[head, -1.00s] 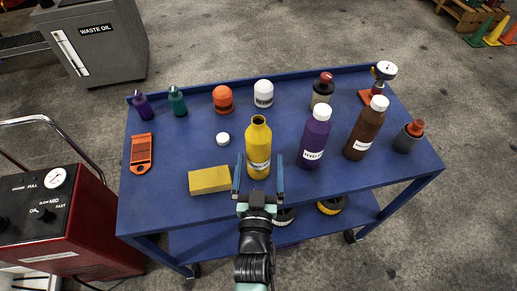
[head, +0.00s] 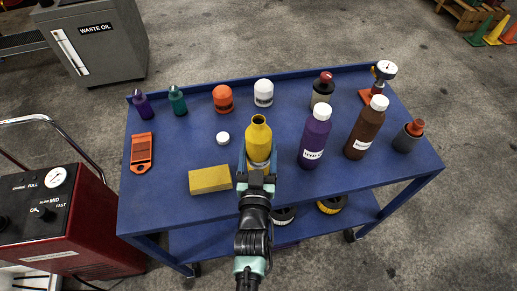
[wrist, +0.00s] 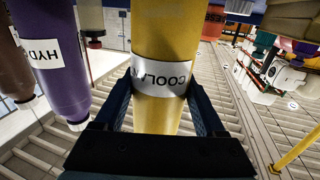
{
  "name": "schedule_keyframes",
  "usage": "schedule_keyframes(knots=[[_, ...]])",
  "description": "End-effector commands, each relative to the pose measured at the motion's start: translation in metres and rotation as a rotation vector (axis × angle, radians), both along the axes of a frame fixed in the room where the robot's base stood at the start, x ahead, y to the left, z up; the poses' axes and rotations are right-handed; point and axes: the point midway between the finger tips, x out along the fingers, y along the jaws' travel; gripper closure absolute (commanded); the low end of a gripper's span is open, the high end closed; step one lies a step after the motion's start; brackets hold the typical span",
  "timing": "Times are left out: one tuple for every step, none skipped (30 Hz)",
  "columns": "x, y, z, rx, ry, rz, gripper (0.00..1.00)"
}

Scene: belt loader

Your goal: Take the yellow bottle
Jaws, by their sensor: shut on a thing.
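The yellow bottle (head: 258,138) stands upright near the front middle of the blue cart, its open neck showing no cap. My gripper (head: 258,165) reaches in from the front edge and is shut on the bottle's body, one finger on each side. In the wrist view the yellow bottle (wrist: 165,65) fills the space between the gripper's fingers (wrist: 165,108), and its white label reads "COOL...". The fingers and palm hide the bottle's lower part in the head view.
A purple bottle (head: 315,138) and a brown bottle (head: 367,128) stand to the right. A yellow block (head: 210,180) lies close on the left, with a white cap (head: 223,138) behind it. Several small containers line the back of the cart (head: 190,140).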

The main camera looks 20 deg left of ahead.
Motion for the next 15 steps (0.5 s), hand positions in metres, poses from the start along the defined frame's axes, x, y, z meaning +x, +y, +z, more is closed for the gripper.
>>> schedule_keyframes(knots=[[-0.0002, -0.0002, -0.0001, 0.000, 0.000, 0.000, 0.72], [-0.0002, -0.0002, -0.0001, 0.000, 0.000, 0.000, 0.77], [-0.0002, -0.0002, -0.0001, 0.000, 0.000, 0.000, 0.85], [-0.0002, -0.0002, -0.0001, 0.000, 0.000, 0.000, 0.90], [-0.0002, -0.0002, -0.0001, 0.000, 0.000, 0.000, 0.95], [-0.0002, -0.0002, -0.0001, 0.000, 0.000, 0.000, 1.00], [-0.0002, -0.0002, -0.0001, 0.000, 0.000, 0.000, 1.00], [-0.0002, -0.0002, -0.0001, 0.000, 0.000, 0.000, 1.00], [-0.0002, -0.0002, -0.0001, 0.000, 0.000, 0.000, 1.00], [0.0005, 0.0002, 0.0026, 0.002, -0.006, 0.000, 1.00], [0.0005, 0.0002, 0.0026, 0.002, -0.006, 0.000, 1.00], [0.0005, 0.0002, 0.0026, 0.002, -0.006, 0.000, 1.00], [0.0005, 0.0002, 0.0026, 0.002, -0.006, 0.000, 1.00], [0.0005, 0.0002, 0.0025, 0.002, -0.006, 0.000, 1.00], [0.0004, 0.0003, 0.0028, 0.002, -0.006, 0.000, 1.00]])
